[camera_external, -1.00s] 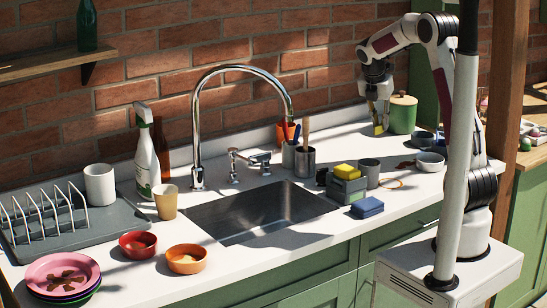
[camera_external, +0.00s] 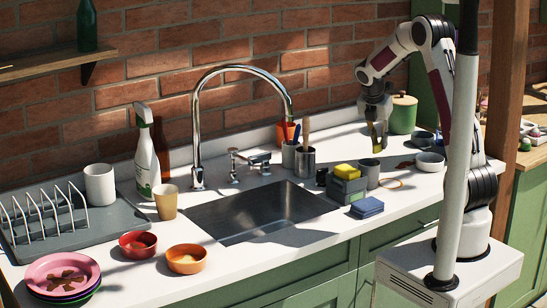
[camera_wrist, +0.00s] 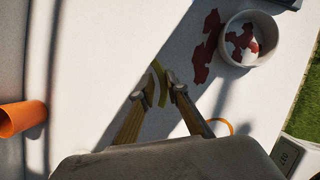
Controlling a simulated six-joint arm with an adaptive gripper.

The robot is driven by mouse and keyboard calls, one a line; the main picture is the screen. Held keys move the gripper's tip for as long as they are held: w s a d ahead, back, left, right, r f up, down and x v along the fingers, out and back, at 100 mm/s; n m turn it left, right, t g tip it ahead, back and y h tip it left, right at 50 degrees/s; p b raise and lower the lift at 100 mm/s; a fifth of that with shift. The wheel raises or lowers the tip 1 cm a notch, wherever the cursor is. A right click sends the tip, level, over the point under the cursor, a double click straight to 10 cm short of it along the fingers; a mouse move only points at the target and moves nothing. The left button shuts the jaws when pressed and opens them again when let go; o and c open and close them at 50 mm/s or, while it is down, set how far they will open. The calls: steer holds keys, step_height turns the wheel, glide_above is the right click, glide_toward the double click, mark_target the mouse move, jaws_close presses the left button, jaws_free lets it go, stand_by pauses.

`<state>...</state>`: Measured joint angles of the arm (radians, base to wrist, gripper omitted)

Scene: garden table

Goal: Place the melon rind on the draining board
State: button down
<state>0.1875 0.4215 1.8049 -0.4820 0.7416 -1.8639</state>
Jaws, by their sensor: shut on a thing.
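The melon rind is a thin, curved yellow-green strip (camera_wrist: 158,84), seen in the wrist view between my fingertips. My gripper (camera_wrist: 159,92) is shut on it. In the outside view my gripper (camera_external: 377,146) points down over the right part of the counter, behind the grey cup; the rind is too small to make out clearly there. The draining board (camera_external: 118,216) is a dark grey tray at the far left of the counter, left of the sink. It bears a white wire rack (camera_external: 45,212) and a white mug (camera_external: 100,184).
The sink (camera_external: 262,212), tall tap (camera_external: 196,130) and tool pots (camera_external: 305,162) lie between my gripper and the board. A spray bottle (camera_external: 147,155) and beige cup (camera_external: 166,201) stand at the board's right edge. A bowl of reddish scraps (camera_wrist: 267,28) is near my gripper.

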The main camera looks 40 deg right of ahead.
mark_target(379, 151)
steer(key=shift+f, duration=0.1)
steer(key=shift+f, duration=1.75)
steer(key=shift+f, duration=0.1)
steer(key=c, duration=2)
jaws_free()
steer(key=shift+v, duration=6.1)
